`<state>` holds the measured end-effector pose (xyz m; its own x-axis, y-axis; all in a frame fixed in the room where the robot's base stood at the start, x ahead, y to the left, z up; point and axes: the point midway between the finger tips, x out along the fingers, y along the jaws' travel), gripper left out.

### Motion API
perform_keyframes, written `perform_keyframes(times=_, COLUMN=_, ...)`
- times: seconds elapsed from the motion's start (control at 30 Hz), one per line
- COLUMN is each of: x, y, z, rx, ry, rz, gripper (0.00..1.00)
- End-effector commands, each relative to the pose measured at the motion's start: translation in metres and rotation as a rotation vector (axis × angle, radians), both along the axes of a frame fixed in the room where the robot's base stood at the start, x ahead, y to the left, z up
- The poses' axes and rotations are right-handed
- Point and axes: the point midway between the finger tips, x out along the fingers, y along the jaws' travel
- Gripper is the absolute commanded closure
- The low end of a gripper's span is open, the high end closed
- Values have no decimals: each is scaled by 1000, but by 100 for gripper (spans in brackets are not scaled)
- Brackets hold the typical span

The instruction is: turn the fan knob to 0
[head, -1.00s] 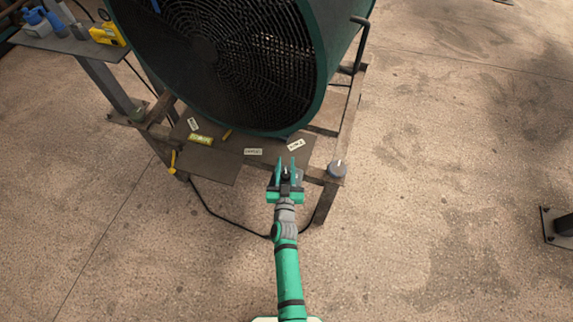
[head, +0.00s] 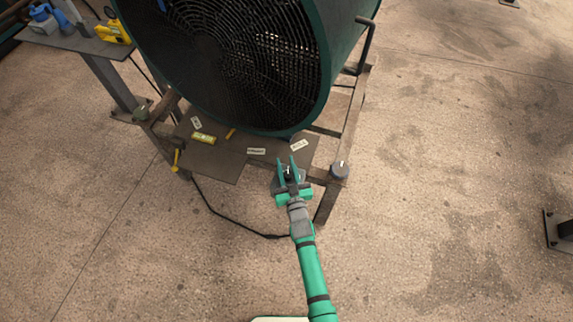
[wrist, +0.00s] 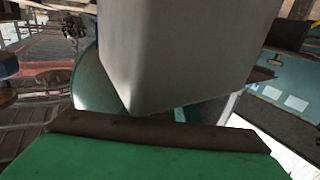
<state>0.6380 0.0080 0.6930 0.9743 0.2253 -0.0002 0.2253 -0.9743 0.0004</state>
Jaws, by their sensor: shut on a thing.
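My gripper (head: 287,168) is at the front edge of the fan stand's plate, its green fingers around a small dark knob (head: 288,174) on a grey round base. The fingers are shut on this knob and hide most of it; I cannot read its setting. In the wrist view a large pale grey block (wrist: 190,50) fills the middle, above the green gripper body.
The large dark fan (head: 225,60) in a green drum stands just behind the plate. A yellow-green level (head: 204,138) and a yellow tool (head: 176,159) are at the left. A dark cable runs on the floor below.

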Motion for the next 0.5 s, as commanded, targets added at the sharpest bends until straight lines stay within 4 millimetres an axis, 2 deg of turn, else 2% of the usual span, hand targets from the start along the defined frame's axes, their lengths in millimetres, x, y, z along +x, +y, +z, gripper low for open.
perform_keyframes(times=0.5, x=-3, y=9, z=-1, rx=-3, ry=1, rz=156, gripper=94)
